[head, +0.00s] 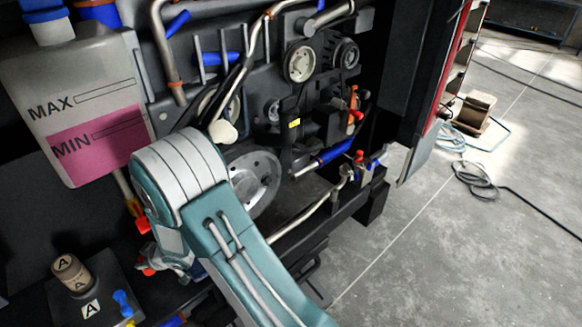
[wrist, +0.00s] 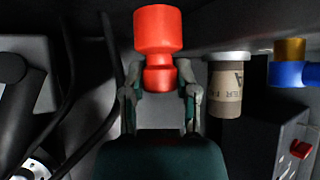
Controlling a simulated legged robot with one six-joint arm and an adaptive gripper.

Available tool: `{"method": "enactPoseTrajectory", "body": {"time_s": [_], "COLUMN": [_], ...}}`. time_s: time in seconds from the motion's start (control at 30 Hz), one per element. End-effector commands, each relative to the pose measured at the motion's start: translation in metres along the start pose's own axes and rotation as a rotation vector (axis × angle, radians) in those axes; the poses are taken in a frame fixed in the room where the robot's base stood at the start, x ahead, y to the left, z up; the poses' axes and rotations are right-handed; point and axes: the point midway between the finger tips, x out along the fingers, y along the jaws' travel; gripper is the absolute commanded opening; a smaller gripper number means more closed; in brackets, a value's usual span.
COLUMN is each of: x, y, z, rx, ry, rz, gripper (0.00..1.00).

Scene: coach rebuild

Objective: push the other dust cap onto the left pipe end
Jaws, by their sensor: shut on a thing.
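My gripper (wrist: 162,84) is shut on a red, stepped, round dust cap (wrist: 158,32) in the wrist view. The cap sits between the two fingertips, its wider end pointing away from my gripper. In the head view my teal arm bends down, and its wrist is low, left of centre, with the gripper largely hidden. Small red parts (head: 143,225) show near there, but I cannot tell which is the held cap. I cannot clearly make out the left pipe end in either view.
A brown canister marked A (head: 72,275) stands on a dark block at lower left; it shows right of the cap in the wrist view (wrist: 226,90). A blue and brass fitting (wrist: 288,68) is farther right. A pink-filled tank (head: 95,135) and engine parts are close behind my arm.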

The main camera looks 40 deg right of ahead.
Motion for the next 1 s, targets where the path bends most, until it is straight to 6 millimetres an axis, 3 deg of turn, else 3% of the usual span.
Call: {"method": "enactPoseTrajectory", "body": {"time_s": [0.47,1.0], "x": [-0.02,-0.021], "y": [0.0,0.0], "z": [-0.025,-0.026], "rx": [-0.001,-0.001], "ry": [0.0,0.0], "rz": [0.001,0.0], "gripper": [0.0,0.0]}}
